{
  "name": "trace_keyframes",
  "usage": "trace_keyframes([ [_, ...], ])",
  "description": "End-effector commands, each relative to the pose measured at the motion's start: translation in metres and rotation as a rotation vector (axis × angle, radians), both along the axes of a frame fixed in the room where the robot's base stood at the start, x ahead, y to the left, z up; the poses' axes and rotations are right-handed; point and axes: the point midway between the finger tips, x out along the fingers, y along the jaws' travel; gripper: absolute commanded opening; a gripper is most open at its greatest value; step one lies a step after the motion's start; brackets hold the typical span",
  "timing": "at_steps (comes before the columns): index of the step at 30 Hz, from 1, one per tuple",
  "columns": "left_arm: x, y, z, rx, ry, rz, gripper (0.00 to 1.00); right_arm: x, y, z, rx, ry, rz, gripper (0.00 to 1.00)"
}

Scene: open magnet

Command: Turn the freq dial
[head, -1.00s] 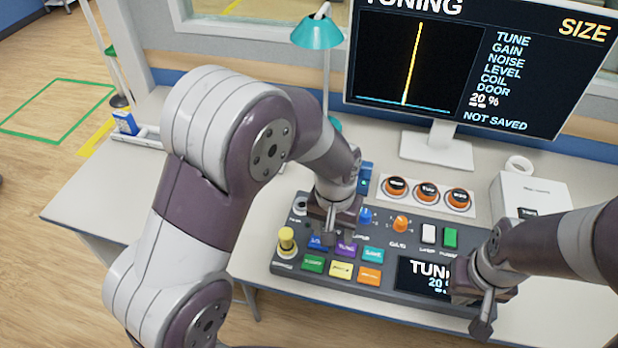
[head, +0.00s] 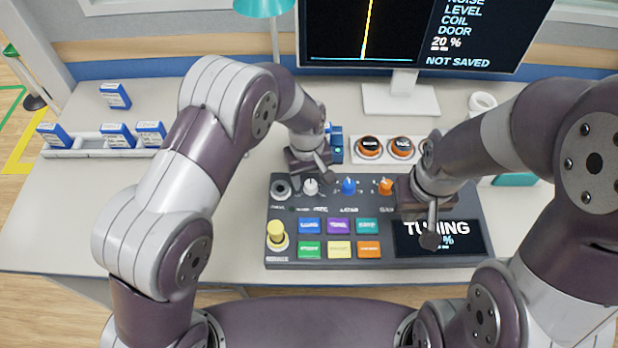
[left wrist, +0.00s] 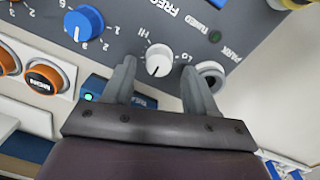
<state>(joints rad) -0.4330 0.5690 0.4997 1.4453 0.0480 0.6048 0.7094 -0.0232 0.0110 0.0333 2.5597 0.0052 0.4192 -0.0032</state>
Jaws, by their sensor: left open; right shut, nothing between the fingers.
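The freq dial is a white knob (left wrist: 159,60) at the back left of the dark console (head: 380,258), with HI and LO marks beside it. It also shows in the head view (head: 311,187), just below my left gripper (head: 310,178). In the left wrist view my left gripper (left wrist: 159,68) is open, with one finger on either side of the white knob. I see gaps between the knob and both fingers; I cannot tell their height over the panel. My right gripper (head: 430,238) is shut and empty over the console screen (head: 465,240), partly covering it.
A blue dial (head: 348,186) and an orange dial (head: 385,186) sit to the right of the freq dial. A round socket (head: 280,188) is close on its left. Coloured buttons and a yellow knob (head: 276,231) lie nearer. A monitor (head: 480,40) stands behind.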

Motion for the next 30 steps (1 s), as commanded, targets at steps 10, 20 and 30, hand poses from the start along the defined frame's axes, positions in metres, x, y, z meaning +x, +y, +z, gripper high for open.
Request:
trace_keyframes([
  [10,0.001,-0.001,-0.02,-0.001,-0.003,-0.001,0.57,0.0,0.0,0.001,0.0,0.0,0.0,0.0],
  [20,0.001,-0.001,-0.02,-0.001,-0.001,-0.001,0.01,0.0,0.0,0.001,0.0,0.0,0.0,0.0],
  [30,0.001,-0.001,-0.019,-0.001,-0.002,-0.062,0.01,0.0,0.0,0.003,0.0,0.0,0.0,0.0],
])
